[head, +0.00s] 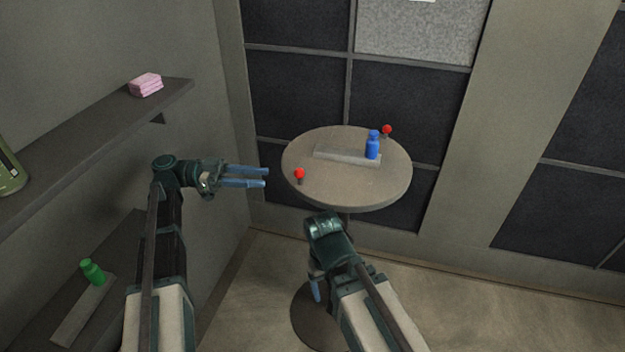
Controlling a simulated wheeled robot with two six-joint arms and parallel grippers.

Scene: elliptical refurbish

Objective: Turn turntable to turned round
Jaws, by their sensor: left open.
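The turntable (345,187) is a round grey-brown top on a single post. Two red knobs stand near its rim, one at the near left (300,174) and one at the far right (387,129). A flat grey strip (335,153) lies on the top, and a blue bottle (372,149) stands upright at its right end. My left gripper (266,177) is open and empty, just left of the turntable's edge and apart from it, fingers pointing right towards the near knob. My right gripper (317,290) hangs below the front edge of the top, its fingers mostly hidden by its own arm.
A shelf (100,128) on the left wall holds a pink folded stack (146,85) and a green container (9,170). A lower shelf holds a green bottle (93,272) beside a grey strip (83,310). A panelled wall stands close behind the turntable. The floor at right is clear.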

